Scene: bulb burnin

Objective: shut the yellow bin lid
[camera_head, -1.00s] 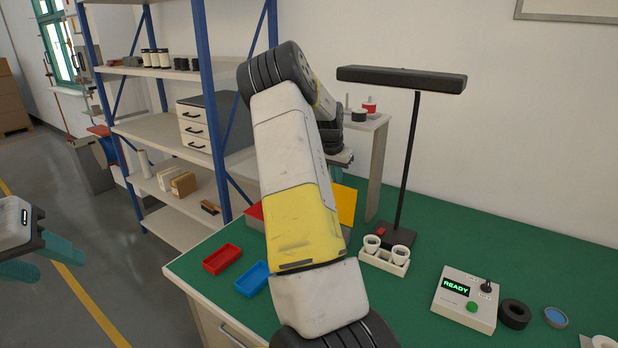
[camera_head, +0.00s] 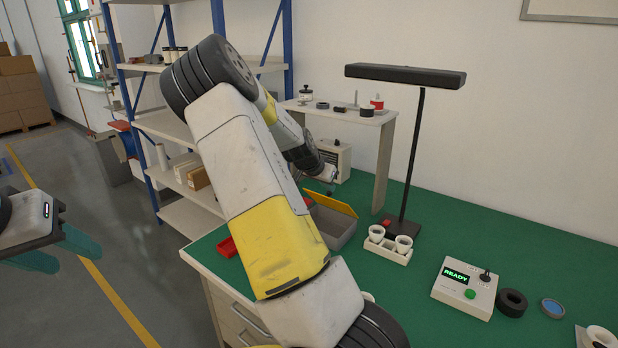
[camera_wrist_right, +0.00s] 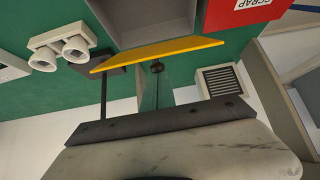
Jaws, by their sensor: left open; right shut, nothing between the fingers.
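The grey bin (camera_head: 338,232) stands on the green bench, partly hidden behind my right arm. Its yellow lid (camera_head: 333,198) is open, raised at a tilt along the bin's far side. In the right wrist view the lid (camera_wrist_right: 130,58) shows nearly edge-on beside the bin's grey interior (camera_wrist_right: 150,22). My right gripper (camera_wrist_right: 157,88) is shut and empty, on the lid's outer side, close to its middle; I cannot tell if it touches. My left gripper (camera_head: 62,252) is open and empty over the floor at the far left.
A red box marked SCRAP (camera_wrist_right: 245,10) is beside the bin. A white holder with two cups (camera_head: 388,252), a black lamp stand (camera_head: 402,225) and a READY tester box (camera_head: 465,288) stand to the right. A small raised shelf (camera_head: 350,112) is behind the bin.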

